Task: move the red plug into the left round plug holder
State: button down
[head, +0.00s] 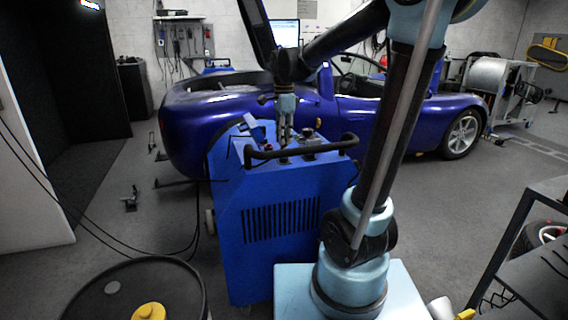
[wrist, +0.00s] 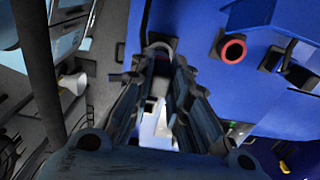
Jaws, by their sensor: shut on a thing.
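My gripper (wrist: 161,72) points down at the top of the blue cabinet, and it also shows in the head view (head: 285,142). A red ring with a dark centre (wrist: 232,50) is on the blue panel to the right in the wrist view. I cannot tell which round fitting is the left holder.
The blue cabinet (head: 280,235) has a black bar handle (head: 300,150) along its near top edge, close to my gripper. A blue car (head: 235,115) stands behind it. A black drum (head: 135,290) is at the front left, and a dark shelf (head: 520,245) at the right.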

jog(key=shift+f, duration=1.5)
jog(key=c, duration=1.5)
grip_release()
jog(key=shift+o, duration=0.2)
notch_tip(320, 180, up, 12)
